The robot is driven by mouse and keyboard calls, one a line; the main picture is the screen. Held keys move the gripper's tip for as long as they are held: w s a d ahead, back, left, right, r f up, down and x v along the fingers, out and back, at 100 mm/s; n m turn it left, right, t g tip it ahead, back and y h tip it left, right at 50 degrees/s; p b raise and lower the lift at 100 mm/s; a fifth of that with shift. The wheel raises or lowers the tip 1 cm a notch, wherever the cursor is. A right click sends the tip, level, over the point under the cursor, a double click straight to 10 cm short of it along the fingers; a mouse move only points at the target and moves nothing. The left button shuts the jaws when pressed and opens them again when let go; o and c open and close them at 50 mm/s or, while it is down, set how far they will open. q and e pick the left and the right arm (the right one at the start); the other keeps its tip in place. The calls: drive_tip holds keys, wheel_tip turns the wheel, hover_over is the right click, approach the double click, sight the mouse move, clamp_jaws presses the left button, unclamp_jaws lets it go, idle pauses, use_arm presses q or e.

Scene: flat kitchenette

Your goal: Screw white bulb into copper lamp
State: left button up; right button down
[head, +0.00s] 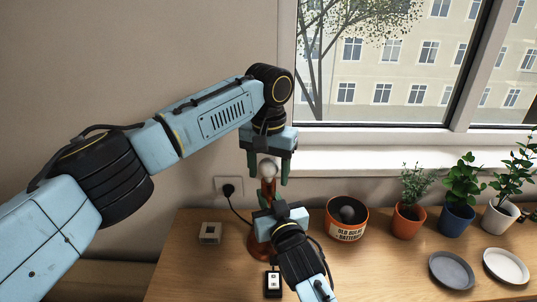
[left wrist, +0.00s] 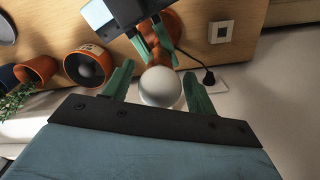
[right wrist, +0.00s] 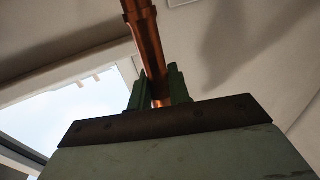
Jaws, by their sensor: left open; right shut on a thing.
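The white bulb (head: 268,170) sits at the top of the copper lamp (head: 268,188), upright; how far it is seated in the socket cannot be seen. In the left wrist view the bulb (left wrist: 160,88) lies between the open fingers of my left gripper (left wrist: 158,85), with gaps on both sides. My left gripper (head: 268,172) points down over the bulb from above. My right gripper (right wrist: 160,90) is shut on the copper lamp's stem (right wrist: 150,45). In the head view my right gripper (head: 267,200) hides part of the stem; the lamp's round base (head: 256,246) stands on the wooden table.
A tub of old bulbs and batteries (head: 346,222) stands right of the lamp. Potted plants (head: 408,218) and two plates (head: 452,270) are further right. A small beige box (head: 210,233) is at left.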

use_arm(q)
drive_tip(key=shift+f, duration=1)
use_arm(e)
drive_tip(key=shift+f, duration=0.15)
use_arm(q)
drive_tip(key=c, duration=1)
drive_tip(key=o, duration=1.1)
drive_tip(key=shift+o, duration=0.2)
drive_tip(key=shift+r, duration=0.1)
wheel_tip(320, 180, up, 12)
drive_tip(key=shift+f, duration=0.1)
